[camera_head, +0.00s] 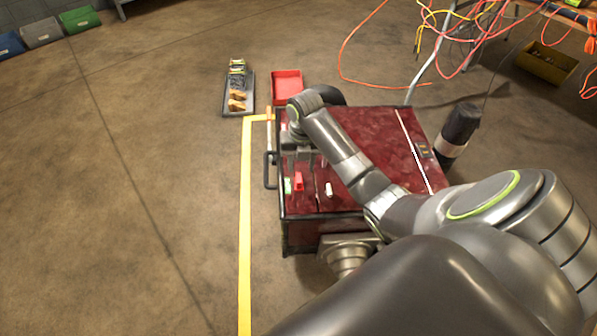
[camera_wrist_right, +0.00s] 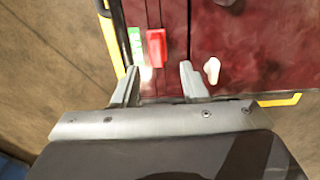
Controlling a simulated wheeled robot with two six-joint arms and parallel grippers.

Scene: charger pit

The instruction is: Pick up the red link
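The red link (camera_head: 299,181) is a small red piece on the dark red top of the cart (camera_head: 370,135), near its left edge. It also shows in the right wrist view (camera_wrist_right: 156,48), just beyond my right gripper (camera_wrist_right: 160,82). The right gripper's two fingers are apart, with nothing between them; the link lies ahead of the gap, nearer the left finger. In the head view the right gripper (camera_head: 300,158) hangs over the cart's left part, its fingertips hard to make out. My left gripper does not show.
A green piece (camera_head: 287,186) lies left of the link and a white piece (camera_head: 329,189) to its right. A red tray (camera_head: 287,86) and a dark tray (camera_head: 247,104) with small items sit on the floor beyond the cart. A black cylinder (camera_head: 460,125) stands at right.

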